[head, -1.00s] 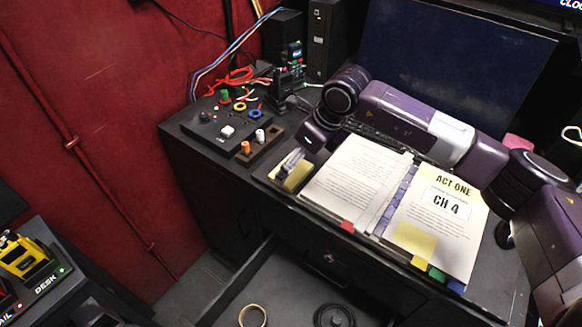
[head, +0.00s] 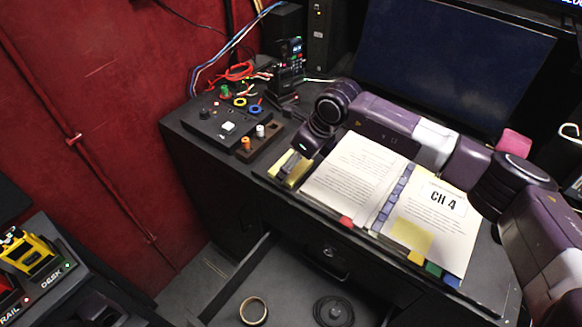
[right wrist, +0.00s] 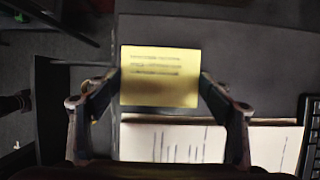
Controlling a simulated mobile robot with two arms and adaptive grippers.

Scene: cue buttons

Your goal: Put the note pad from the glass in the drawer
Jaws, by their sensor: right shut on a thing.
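A yellow note pad (head: 300,174) with lines of dark writing lies at the left front of the black desk, beside the open binder. It also shows in the right wrist view (right wrist: 160,92). My right gripper (head: 285,172) is down at the pad, with one finger on each side of it, and is shut on it. The fingers hide part of the pad in the head view. The drawer (head: 285,290) below the desk top is pulled open. My left gripper is not in view. I cannot make out a drinking glass.
The open binder (head: 345,180) lies right of the pad; a yellow sticky note (head: 411,237) is on its right page. The drawer holds a tape roll (head: 253,311) and a dark coil (head: 333,312), with bare floor between. A marker holder (head: 262,143) and control box (head: 215,122) stand behind.

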